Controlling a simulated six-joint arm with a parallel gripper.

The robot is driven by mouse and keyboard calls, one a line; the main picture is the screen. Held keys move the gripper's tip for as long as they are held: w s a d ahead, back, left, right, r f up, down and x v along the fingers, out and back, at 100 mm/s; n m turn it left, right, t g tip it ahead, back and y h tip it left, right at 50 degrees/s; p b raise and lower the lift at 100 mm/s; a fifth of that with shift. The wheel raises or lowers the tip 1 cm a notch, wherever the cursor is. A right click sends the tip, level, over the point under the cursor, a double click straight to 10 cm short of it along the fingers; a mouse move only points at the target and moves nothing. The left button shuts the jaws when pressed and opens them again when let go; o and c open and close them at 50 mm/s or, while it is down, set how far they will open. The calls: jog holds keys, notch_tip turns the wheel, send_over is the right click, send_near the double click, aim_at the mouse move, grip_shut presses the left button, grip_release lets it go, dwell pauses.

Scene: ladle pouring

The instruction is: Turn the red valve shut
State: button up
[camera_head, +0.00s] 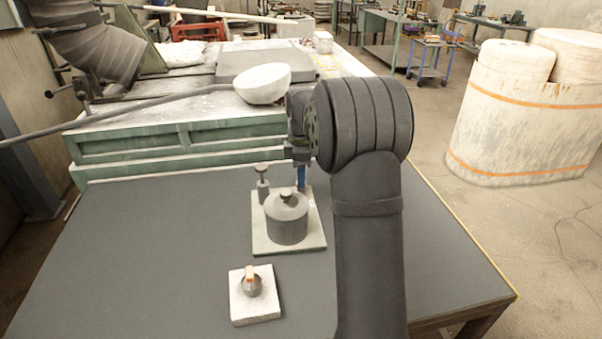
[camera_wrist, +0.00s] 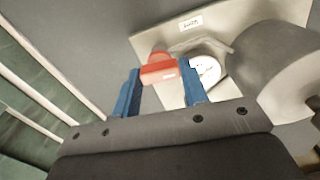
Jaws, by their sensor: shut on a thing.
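The red valve handle (camera_wrist: 158,72) is a small bar between the two blue fingers of my gripper (camera_wrist: 161,80) in the wrist view. My gripper is shut on it. The valve is mounted by a pale base plate (camera_wrist: 155,40), next to a round white gauge (camera_wrist: 205,70) and a grey cylindrical vessel (camera_wrist: 275,65). In the head view, my gripper (camera_head: 301,177) points down behind the vessel (camera_head: 287,217), at the back of the plate (camera_head: 282,247). The red valve is hidden there.
A long-handled ladle with a pale bowl (camera_head: 262,85) rests on the green bench (camera_head: 170,140) behind. The table's left side is clear.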

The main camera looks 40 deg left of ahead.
jog(key=m, duration=0.8)
jog(key=shift+m, duration=0.4)
jog(key=m, duration=0.4)
jog(key=shift+m, duration=1.9)
jog(key=o, duration=1)
jog(key=shift+r, duration=0.15)
notch_tip(320, 180, up, 17)
jog(key=shift+r, duration=0.1)
